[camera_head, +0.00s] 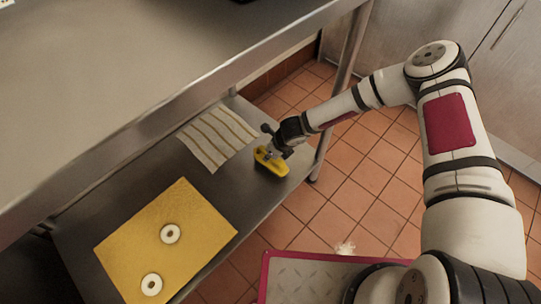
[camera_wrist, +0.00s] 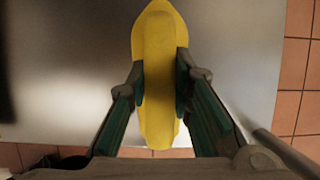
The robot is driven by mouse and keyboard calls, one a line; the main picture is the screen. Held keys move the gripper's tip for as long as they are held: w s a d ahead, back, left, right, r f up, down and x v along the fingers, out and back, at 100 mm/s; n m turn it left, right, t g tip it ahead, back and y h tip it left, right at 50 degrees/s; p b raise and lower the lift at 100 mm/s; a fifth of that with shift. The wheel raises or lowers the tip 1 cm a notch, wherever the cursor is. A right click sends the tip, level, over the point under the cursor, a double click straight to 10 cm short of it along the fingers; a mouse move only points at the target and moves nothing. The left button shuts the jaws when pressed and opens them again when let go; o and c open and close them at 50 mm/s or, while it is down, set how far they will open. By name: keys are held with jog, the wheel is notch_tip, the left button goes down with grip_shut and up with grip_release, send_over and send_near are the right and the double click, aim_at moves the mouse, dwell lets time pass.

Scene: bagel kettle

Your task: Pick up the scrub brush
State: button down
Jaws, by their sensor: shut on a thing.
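The scrub brush (camera_head: 270,161) is yellow and sits at the right end of the low metal shelf in the head view. In the wrist view the scrub brush (camera_wrist: 158,60) runs lengthwise between the two fingers. My gripper (camera_head: 272,150) reaches down to it from the right. In the wrist view my gripper (camera_wrist: 160,85) has a finger against each side of the brush and is shut on it. The brush's underside is hidden, so I cannot tell whether it touches the shelf.
A striped cloth (camera_head: 217,137) lies left of the brush on the low shelf (camera_head: 262,190). A yellow board (camera_head: 190,215) with two white rings (camera_head: 170,234) lies nearer. The upper metal counter (camera_head: 130,60) overhangs the shelf's back. A table leg (camera_head: 345,85) stands close behind my gripper.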

notch_tip(320, 180, up, 2)
jog(key=shift+d+r+p, duration=0.1)
jog(key=shift+r+p, duration=0.05)
jog(key=shift+p, duration=0.45)
jog(key=s+d+r+p, duration=0.1)
jog(key=s+d+p, duration=0.3)
jog(key=s, duration=1)
jog(key=d, duration=0.3)
jog(key=shift+d, duration=0.2)
